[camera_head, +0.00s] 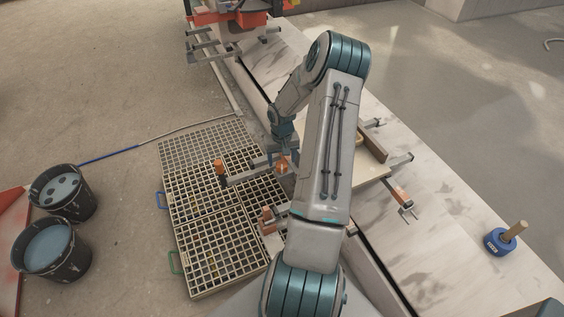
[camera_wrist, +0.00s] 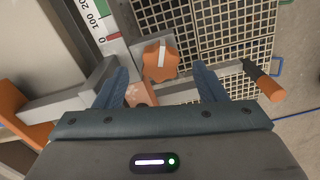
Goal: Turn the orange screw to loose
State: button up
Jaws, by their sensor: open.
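The orange screw is a lobed star knob with a white stripe on top (camera_wrist: 160,60). In the wrist view it sits beyond and between my two blue fingertips, on a grey plate beside a bar. In the head view the orange knob (camera_head: 282,166) shows just below my gripper (camera_head: 281,153). My gripper's fingers are spread apart in the wrist view (camera_wrist: 163,80), with nothing between them that I can see held. The knob looks apart from both fingers, but I cannot tell the height gap. A white scale strip (camera_wrist: 100,22) with numbers and a red mark lies left of the knob.
A clamp's orange handle (camera_wrist: 270,88) sticks out right of my fingers; it also shows in the head view (camera_head: 220,168). Floor grating (camera_head: 200,215) lies below. Two dark buckets (camera_head: 68,190) (camera_head: 50,248) stand left. Another clamp (camera_head: 400,193) and a blue roll (camera_head: 498,241) are right.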

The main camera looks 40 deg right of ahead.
jog(key=shift+f, duration=1)
jog(key=c, duration=1)
jog(key=n, duration=0.4)
jog(key=shift+n+p, duration=0.3)
jog(key=shift+n, duration=0.1)
